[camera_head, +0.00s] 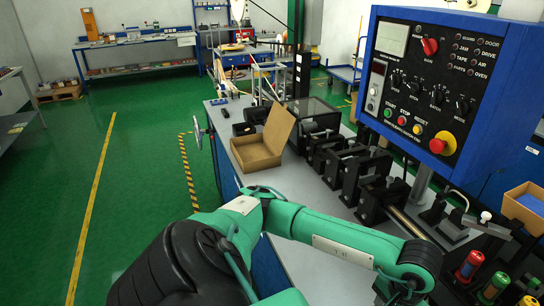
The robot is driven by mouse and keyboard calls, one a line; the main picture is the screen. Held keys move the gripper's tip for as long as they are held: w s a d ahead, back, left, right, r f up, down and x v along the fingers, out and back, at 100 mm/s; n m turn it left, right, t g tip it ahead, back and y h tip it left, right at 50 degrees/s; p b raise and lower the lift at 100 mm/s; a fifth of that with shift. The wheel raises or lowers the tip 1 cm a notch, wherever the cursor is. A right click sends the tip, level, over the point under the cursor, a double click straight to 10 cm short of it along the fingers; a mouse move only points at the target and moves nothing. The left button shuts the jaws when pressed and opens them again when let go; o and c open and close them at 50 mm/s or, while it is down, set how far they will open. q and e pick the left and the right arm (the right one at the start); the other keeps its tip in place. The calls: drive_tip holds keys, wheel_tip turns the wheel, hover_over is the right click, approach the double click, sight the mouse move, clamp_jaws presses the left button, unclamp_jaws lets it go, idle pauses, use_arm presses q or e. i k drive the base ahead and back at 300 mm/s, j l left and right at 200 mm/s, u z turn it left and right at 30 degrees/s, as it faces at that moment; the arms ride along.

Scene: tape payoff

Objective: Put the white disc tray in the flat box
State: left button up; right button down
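An open cardboard box (257,153), low and flat, stands on the grey worktop with its lid raised at the right. It looks like the flat box; I see only bare cardboard inside the part that shows. I cannot make out a white disc tray anywhere in this view. One green arm of mine comes in from the lower left, bends, and reaches right across the worktop's near part. Its black wrist is at the lower edge, and its gripper is out of frame or hidden. My other gripper is not in view.
Black machine fixtures (357,172) line the worktop (310,205) right of the box. A blue control panel (440,85) stands at the right. A small cardboard box (521,214) with blue contents is at the right edge. Green floor is open at the left.

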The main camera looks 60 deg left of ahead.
sight(254, 155)
drive_tip(key=j, duration=0.5)
drive_tip(key=i+j+u, duration=0.15)
drive_tip(key=j, duration=0.9)
drive_tip(key=j+u, duration=0.15)
drive_tip(key=j, duration=0.4)
drive_tip(key=i+j, duration=0.15)
drive_tip(key=j, duration=0.35)
drive_tip(key=i+j+u, duration=0.15)
drive_tip(key=j, duration=0.85)
drive_tip(key=i+u, duration=0.05)
